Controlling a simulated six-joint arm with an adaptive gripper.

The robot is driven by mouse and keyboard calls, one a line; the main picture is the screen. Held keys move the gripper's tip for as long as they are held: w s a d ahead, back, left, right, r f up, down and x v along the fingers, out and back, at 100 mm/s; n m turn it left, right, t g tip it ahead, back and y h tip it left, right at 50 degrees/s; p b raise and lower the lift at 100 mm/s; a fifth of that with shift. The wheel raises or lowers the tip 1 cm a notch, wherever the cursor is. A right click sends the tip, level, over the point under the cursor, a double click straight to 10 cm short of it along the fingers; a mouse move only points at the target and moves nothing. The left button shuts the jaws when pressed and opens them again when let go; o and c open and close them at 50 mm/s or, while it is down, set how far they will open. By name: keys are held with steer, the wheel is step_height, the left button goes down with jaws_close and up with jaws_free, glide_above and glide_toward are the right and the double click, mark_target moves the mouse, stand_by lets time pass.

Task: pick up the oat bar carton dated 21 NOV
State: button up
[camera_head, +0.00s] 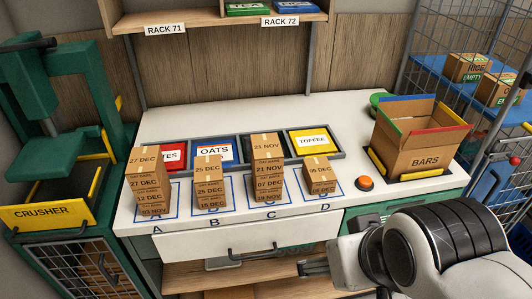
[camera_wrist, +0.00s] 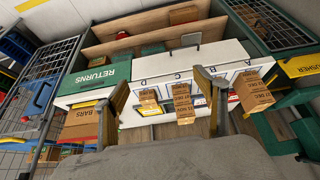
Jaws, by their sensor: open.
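The carton dated 21 NOV (camera_head: 268,168) is the top one of the stack on square C in the head view. Its top and front both read 21 NOV; cartons below it seem to read 07 DEC and a less clear November date. Stack A (camera_head: 147,182) has 27 DEC on top, stack B (camera_head: 209,181) 25 DEC, and stack D (camera_head: 319,186) seemingly 05 DEC. My gripper (camera_head: 312,268) is at the lower right of the head view, in front of the counter and apart from the stacks. In the wrist view its fingers (camera_wrist: 160,82) are spread, with nothing held.
Behind the stacks lie an OATS bin (camera_head: 213,151) and a yellow TOFFEE bin (camera_head: 311,141). A BARS box (camera_head: 424,162) stands at right, near an orange button (camera_head: 365,183). The green CRUSHER (camera_head: 43,212) is at left. The counter behind the bins is clear.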

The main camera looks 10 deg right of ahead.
steer(key=shift+w, duration=0.1)
steer(key=t, duration=0.8)
glide_toward(266, 145)
steer(key=shift+w+d+f, duration=0.1)
steer(key=shift+d+f, duration=0.05)
steer(key=shift+f, duration=0.3)
steer(key=shift+w+d+f, duration=0.1)
steer(key=shift+d+f, duration=0.05)
steer(key=shift+f, duration=0.25)
steer(key=shift+w+a+f+t, duration=0.1)
steer(key=shift+w+f+t, duration=0.2)
steer(key=shift+w+t, duration=0.35)
steer(key=shift+w+a+f+t, duration=0.1)
steer(key=shift+w+f+t, duration=0.3)
steer(key=shift+w, duration=0.45)
steer(key=shift+w+f+t, duration=0.2)
steer(key=shift+w+t, duration=0.15)
steer(key=shift+t, duration=0.2)
steer(key=shift+w+a+f+t, duration=0.1)
steer(key=shift+f+t, duration=0.1)
steer(key=shift+t, duration=0.2)
steer(key=shift+h, duration=0.3)
steer(key=shift+w, duration=0.1)
steer(key=shift+w, duration=2.4)
